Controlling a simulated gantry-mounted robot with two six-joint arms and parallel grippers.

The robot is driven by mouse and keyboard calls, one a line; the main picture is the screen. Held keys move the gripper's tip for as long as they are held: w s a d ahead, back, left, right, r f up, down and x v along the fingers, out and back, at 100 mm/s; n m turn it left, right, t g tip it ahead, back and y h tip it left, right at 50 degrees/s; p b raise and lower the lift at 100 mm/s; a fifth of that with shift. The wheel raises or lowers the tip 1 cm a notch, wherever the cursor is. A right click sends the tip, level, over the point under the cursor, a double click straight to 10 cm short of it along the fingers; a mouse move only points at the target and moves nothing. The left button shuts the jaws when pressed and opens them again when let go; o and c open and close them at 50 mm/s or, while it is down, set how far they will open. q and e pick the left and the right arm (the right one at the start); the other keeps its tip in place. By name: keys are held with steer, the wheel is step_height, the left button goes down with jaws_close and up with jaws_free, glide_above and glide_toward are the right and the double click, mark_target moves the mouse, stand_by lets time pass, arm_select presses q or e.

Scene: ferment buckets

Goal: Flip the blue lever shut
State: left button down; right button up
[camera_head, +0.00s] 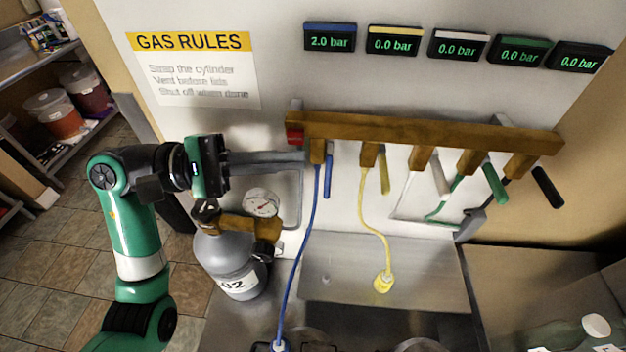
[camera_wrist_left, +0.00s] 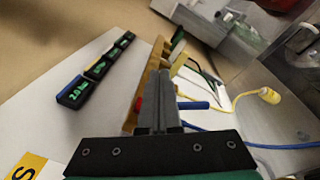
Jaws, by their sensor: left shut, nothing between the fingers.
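The blue lever (camera_head: 328,177) hangs down from the first, leftmost brass valve (camera_head: 317,152) on the brass manifold. A blue hose (camera_head: 303,240) runs down from that valve. My left gripper (camera_head: 303,158) reaches in from the left, fingers shut and empty, tips close to the left of the valve. In the left wrist view the blue lever (camera_wrist_left: 197,105) sticks out to the right of my shut fingers (camera_wrist_left: 163,80). Whether the fingers touch the valve or lever I cannot tell. My right gripper does not show.
The brass manifold bar (camera_head: 420,132) also carries yellow (camera_head: 384,172), white, green and black levers. The blue-marked display (camera_head: 330,37) reads 2.0 bar; the others read 0.0. A grey cylinder (camera_head: 222,256) with a gauge (camera_head: 262,203) stands below my left gripper. A yellow hose end (camera_head: 383,282) hangs lower right.

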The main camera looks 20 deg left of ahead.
mark_target(328, 171)
arm_select(q)
steer(key=a+f+y, duration=0.1)
steer(key=a+f, duration=0.1)
steer(key=f, duration=0.1)
steer(key=w+a+f+n+y, duration=0.1)
steer(key=a+f, duration=0.1)
steer(key=f, duration=0.1)
steer(key=a+f+y+b, duration=0.1)
steer(key=a+f, duration=0.1)
steer(key=f, duration=0.1)
steer(key=shift+w+a+t, duration=0.2)
steer(key=shift+a+t, duration=0.1)
steer(key=shift+r, duration=0.1)
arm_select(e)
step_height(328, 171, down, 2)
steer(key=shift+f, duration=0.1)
arm_select(q)
steer(key=shift+d, duration=0.2)
steer(key=p+x, duration=0.2)
steer(key=x, duration=0.8)
steer(key=shift+p, duration=0.35)
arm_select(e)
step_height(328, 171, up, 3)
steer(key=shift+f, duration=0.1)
arm_select(q)
steer(key=shift+a+n, duration=0.1)
steer(key=shift+n, duration=0.2)
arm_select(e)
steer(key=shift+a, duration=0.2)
